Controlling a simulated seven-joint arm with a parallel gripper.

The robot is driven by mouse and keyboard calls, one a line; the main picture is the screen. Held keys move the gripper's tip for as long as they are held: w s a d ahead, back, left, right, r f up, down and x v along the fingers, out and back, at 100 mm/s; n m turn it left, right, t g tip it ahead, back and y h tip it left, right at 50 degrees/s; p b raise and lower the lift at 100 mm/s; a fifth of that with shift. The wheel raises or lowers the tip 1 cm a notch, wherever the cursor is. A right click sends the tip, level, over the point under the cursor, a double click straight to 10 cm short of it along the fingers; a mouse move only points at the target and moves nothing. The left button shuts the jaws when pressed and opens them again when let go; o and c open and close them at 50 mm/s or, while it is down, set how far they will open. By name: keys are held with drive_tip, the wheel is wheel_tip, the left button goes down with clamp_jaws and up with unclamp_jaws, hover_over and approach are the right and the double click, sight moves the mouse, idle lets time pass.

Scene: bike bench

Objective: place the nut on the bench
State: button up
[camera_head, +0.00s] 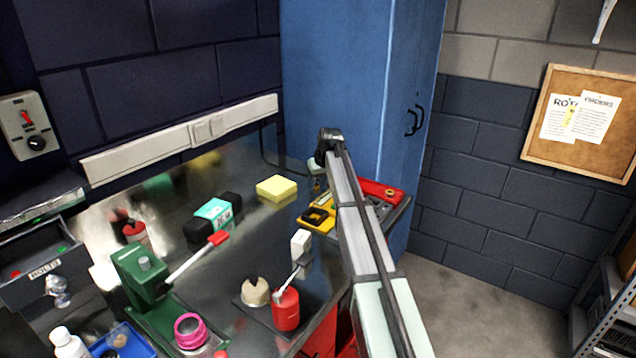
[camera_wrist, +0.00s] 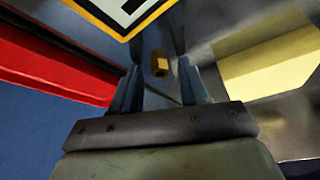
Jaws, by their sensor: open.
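The nut (camera_wrist: 160,63) is a small brass-coloured piece in the wrist view, between and just beyond my fingertips. Gaps show on both sides of it. It appears to be at the grey bench surface, but I cannot tell for certain whether it touches. My gripper (camera_wrist: 160,80) is open, one finger on each side of the nut's line. In the head view my gripper (camera_head: 316,184) points down at the far right part of the bench (camera_head: 268,222), behind the yellow-and-black tool. The nut cannot be made out there.
A yellow block (camera_head: 276,188) lies left of my gripper; it also shows in the wrist view (camera_wrist: 270,55). The yellow-and-black tool (camera_head: 318,217) and a red tool (camera_head: 380,191) lie close by. A blue cabinet (camera_head: 335,80) stands behind. A green vise (camera_head: 145,280) stands at left.

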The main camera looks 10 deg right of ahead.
drive_tip(key=v, duration=1.2)
drive_tip(key=shift+r, duration=0.15)
